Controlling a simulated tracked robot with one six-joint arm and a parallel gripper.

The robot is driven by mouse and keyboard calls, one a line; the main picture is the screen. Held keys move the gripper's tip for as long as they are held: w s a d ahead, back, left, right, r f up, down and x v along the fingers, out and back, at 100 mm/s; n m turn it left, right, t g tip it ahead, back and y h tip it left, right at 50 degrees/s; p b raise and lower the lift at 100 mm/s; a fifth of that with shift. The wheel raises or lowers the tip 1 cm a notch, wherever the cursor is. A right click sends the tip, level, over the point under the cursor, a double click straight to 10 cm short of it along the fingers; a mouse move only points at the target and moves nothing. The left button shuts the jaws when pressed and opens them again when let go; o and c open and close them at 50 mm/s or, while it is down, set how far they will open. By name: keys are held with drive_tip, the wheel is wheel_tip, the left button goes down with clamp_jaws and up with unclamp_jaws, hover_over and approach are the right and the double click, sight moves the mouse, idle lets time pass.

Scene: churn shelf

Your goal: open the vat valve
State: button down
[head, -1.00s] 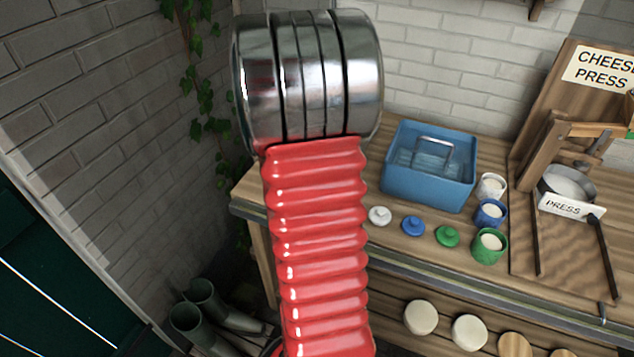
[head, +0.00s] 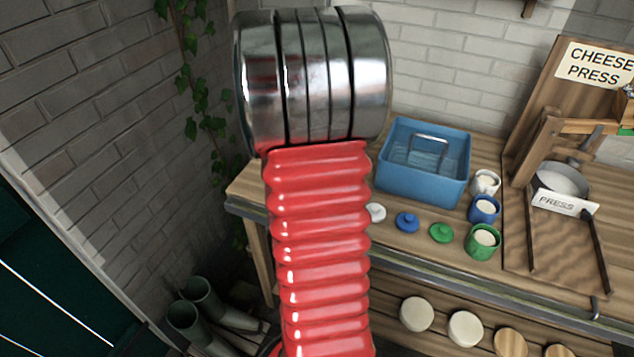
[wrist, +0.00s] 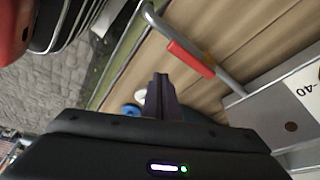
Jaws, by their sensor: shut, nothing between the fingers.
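My gripper (wrist: 161,80) shows in the wrist view, with its dark fingers together and nothing between them. A bent grey metal bar with a red grip (wrist: 190,59) lies up and right of the fingertips, apart from them in the picture. It looks like a lever, but I cannot tell for sure that it is the vat valve's handle. A grey panel (wrist: 255,108) with a white label reading "-40" is to its right. In the head view my arm fills the middle, and I can make out neither vat nor valve there.
A blue bin (head: 423,180) stands on the wooden bench, with white, blue and green cups (head: 483,241) and lids (head: 441,233) beside it. A cheese press (head: 560,185) is at the right. Boots (head: 200,305) stand below at left. Round cheeses (head: 465,328) sit on the lower shelf.

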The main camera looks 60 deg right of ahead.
drive_tip(key=d+v, duration=0.1)
drive_tip(key=v, duration=0.8)
drive_tip(key=shift+w+d+r, duration=0.2)
drive_tip(key=shift+r, duration=0.3)
drive_tip(key=w+a+n+t, duration=0.3)
drive_tip(key=a+n+t, duration=0.1)
drive_tip(key=a+n, duration=1.35)
drive_tip(key=s+a+r+n+t+y, duration=0.1)
drive_tip(key=a+n, duration=0.4)
drive_tip(key=a, duration=0.6)
drive_tip(key=s+a+r+n+t+y, duration=0.1)
drive_tip(key=a+r+n+t, duration=0.2)
drive_tip(key=a+n, duration=0.3)
drive_tip(key=a, duration=0.5)
drive_tip(key=shift+a+r+t, duration=0.15)
drive_tip(key=shift+r+t, duration=0.05)
drive_tip(key=shift+t, duration=0.1)
drive_tip(key=shift+s, duration=0.1)
